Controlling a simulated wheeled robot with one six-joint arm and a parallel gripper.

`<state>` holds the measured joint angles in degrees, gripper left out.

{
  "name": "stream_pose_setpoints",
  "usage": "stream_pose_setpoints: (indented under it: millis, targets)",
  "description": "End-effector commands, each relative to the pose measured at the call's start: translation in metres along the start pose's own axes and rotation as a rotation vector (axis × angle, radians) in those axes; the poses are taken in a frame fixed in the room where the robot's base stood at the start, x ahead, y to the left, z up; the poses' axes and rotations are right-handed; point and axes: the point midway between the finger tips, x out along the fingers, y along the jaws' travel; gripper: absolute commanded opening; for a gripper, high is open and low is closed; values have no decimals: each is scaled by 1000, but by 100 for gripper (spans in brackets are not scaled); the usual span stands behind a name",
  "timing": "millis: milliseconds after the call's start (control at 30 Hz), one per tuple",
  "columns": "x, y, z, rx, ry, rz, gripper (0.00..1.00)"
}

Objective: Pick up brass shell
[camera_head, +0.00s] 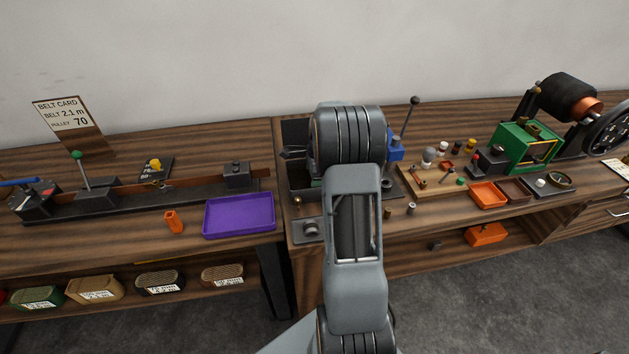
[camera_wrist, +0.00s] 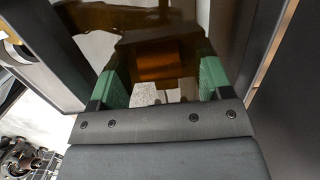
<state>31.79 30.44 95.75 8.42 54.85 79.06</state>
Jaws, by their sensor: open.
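My gripper (camera_wrist: 160,85) is open in the wrist view, with a green pad on each finger. A blocky copper-orange surface (camera_wrist: 161,65) shows between and beyond the fingers, within a larger dark brown glossy shape. I cannot tell whether this is the brass shell or whether a finger touches it. In the head view my arm hides the gripper and part of the bench behind it. A small brownish cylinder (camera_head: 388,212) stands near the bench's front edge, right of my arm. I cannot tell whether it is the brass shell.
A grey cylinder (camera_head: 411,208) stands near the brownish one. A wooden board (camera_head: 422,185) with several small parts lies behind them. A green dynamo frame (camera_head: 520,150) stands at right. A purple tray (camera_head: 239,215) and orange holder (camera_head: 173,222) sit on the left bench.

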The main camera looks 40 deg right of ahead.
Motion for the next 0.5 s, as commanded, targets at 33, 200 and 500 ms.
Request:
stream_pose_setpoints:
  millis: [33, 200, 500]
  targets:
    - [2, 0, 0, 0, 0, 1, 72]
    - [3, 0, 0, 0, 0, 0, 72]
    - [2, 0, 0, 0, 0, 0, 50]
